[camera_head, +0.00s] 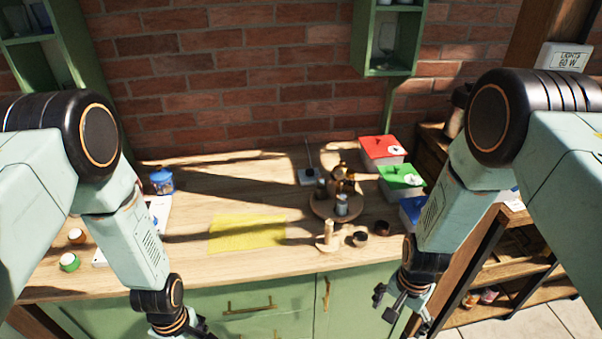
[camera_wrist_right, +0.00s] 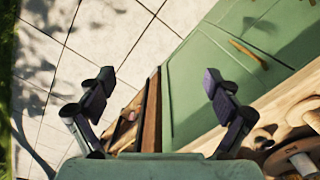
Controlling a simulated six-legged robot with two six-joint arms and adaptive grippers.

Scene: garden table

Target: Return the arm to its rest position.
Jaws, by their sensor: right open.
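My right gripper (camera_head: 402,300) hangs in front of the table's front edge at the right in the head view. In the right wrist view its two fingers (camera_wrist_right: 158,95) are spread wide with nothing between them. Beyond them show floor tiles and the green cabinet front (camera_wrist_right: 235,70). My left arm comes down at the left, and its gripper (camera_head: 190,328) is cut off by the bottom edge of the head view, so its fingers are mostly hidden. The wooden table (camera_head: 180,260) lies behind both grippers.
A yellow mat (camera_head: 247,232) lies mid-table. A round wooden stand (camera_head: 322,207) holds several small items. Red (camera_head: 383,148), green (camera_head: 402,176) and blue boxes stand at the right. A blue-lidded jar (camera_head: 162,182) and a green-banded jar (camera_head: 69,262) are at the left. An open shelf (camera_head: 510,270) stands right.

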